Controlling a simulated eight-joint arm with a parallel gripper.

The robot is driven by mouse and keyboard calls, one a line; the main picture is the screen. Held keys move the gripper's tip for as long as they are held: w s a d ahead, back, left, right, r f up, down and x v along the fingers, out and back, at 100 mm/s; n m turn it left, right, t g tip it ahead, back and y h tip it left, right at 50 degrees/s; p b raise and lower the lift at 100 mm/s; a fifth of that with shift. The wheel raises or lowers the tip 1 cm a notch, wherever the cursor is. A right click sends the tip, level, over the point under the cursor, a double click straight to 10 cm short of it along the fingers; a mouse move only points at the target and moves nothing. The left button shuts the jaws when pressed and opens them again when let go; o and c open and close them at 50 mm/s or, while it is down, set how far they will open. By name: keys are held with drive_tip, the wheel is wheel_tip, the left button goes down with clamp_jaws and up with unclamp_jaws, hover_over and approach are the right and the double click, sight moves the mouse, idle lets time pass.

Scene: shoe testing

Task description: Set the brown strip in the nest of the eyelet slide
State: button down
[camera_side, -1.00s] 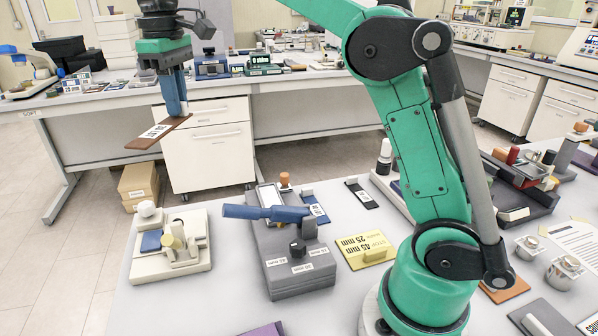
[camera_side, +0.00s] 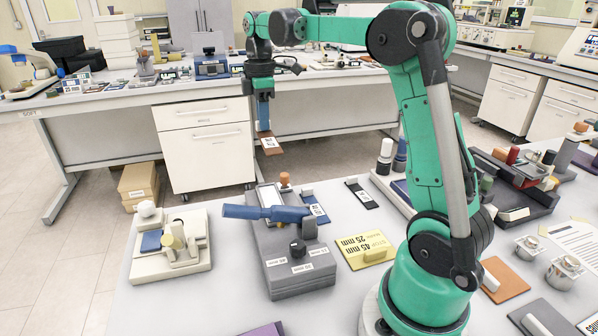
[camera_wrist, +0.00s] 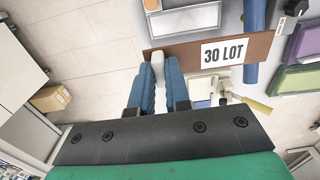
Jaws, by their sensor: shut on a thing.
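My gripper (camera_side: 264,129) is shut on the brown strip (camera_side: 271,149), gripping it near one end. The strip carries a white label; in the wrist view the brown strip (camera_wrist: 190,53) reads "30 LOT" and lies across the blue fingers (camera_wrist: 160,75). It hangs in the air above and behind the bench devices, apart from them. A grey device with a blue lever (camera_side: 262,213) stands on the table below, with labels and a black knob on its front. I cannot tell for sure that it is the eyelet slide, and its nest is not clearly seen.
A cream fixture (camera_side: 188,253) with a blue pad stands left of the grey device.

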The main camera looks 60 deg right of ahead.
sight(268, 190)
wheel_tip(268, 190, down, 14)
drive_tip(key=shift+r, duration=0.1)
idle(0.5)
drive_tip(key=c, duration=0.9)
unclamp_jaws()
drive_tip(key=shift+o, duration=0.2)
